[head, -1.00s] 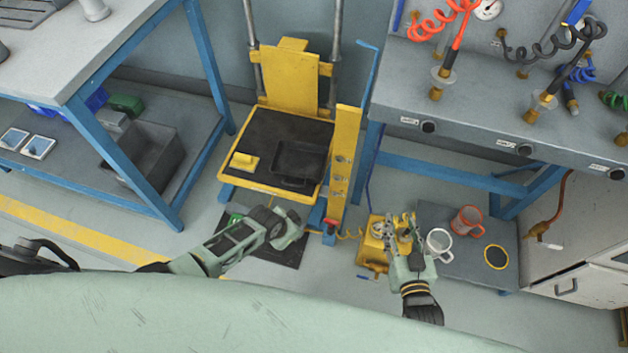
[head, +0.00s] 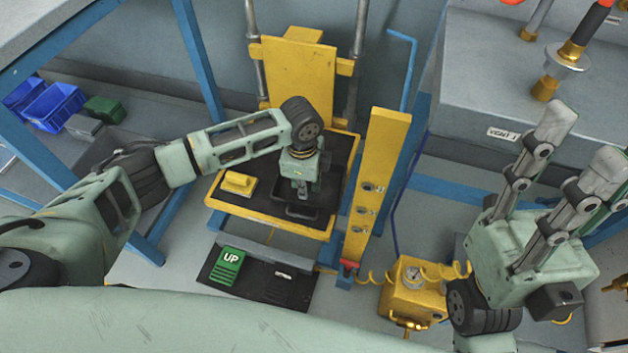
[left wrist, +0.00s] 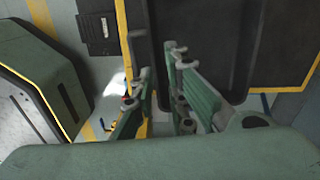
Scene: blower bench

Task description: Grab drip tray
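The drip tray (head: 300,212) is a shallow black tray on the dark top of the yellow lift platform (head: 268,225). My left gripper (head: 299,190) points down over the tray and hides much of it in the head view. In the left wrist view the tray (left wrist: 215,35) lies below and beyond the left gripper (left wrist: 163,80), whose fingers stand apart near a tray edge. I cannot tell whether they touch it. My right gripper (head: 584,140) is raised at the right with its fingers apart and empty.
A yellow block (head: 238,183) sits on the platform left of the tray. A yellow post (head: 375,185) stands close to its right. A pedal mat with a green UP pedal (head: 228,266) lies in front. A yellow gauge box (head: 412,290) stands near my right arm.

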